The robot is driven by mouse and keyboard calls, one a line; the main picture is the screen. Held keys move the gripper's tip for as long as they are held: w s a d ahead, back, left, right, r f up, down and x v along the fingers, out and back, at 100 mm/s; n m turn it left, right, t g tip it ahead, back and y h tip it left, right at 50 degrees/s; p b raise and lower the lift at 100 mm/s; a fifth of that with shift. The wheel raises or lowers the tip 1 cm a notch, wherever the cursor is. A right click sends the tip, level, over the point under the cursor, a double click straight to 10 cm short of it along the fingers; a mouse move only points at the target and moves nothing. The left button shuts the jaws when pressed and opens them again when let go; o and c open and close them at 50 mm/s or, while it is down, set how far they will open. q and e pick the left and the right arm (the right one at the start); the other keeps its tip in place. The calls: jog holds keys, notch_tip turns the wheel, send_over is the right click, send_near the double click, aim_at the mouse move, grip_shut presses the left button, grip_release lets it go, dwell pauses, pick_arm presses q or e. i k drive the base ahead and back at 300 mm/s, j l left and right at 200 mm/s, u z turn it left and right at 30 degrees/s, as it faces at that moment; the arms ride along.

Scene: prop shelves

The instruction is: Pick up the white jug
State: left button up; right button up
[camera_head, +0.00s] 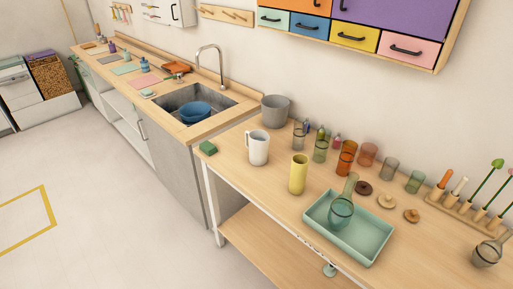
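The white jug (258,148) stands upright on the wooden table, near its far left end. Its handle points left in the head view. Neither of my grippers shows in the head view, and nothing is holding the jug.
Several coloured glasses (346,158) stand toward the wall. A sink (217,99) with a blue bowl (195,112) is beyond the table. Open floor lies to the left.

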aim_at(259, 139)
jog(key=i+j+z, duration=0.15)
jog(key=z, duration=0.2)
jog(key=i+j+z, duration=0.1)
jog(key=z, duration=0.25)
jog(key=j+z, duration=0.3)
jog(key=i+j+z, duration=0.15)
jog(key=j, duration=0.2)
jog(key=j+z, duration=0.1)
jog(key=j, duration=0.25)
jog(key=i+j+z, duration=0.15)
jog(key=j, duration=0.2)
jog(key=i+j+z, duration=0.1)
jog(key=j, duration=2.05)
jog(key=i+z, duration=0.05)
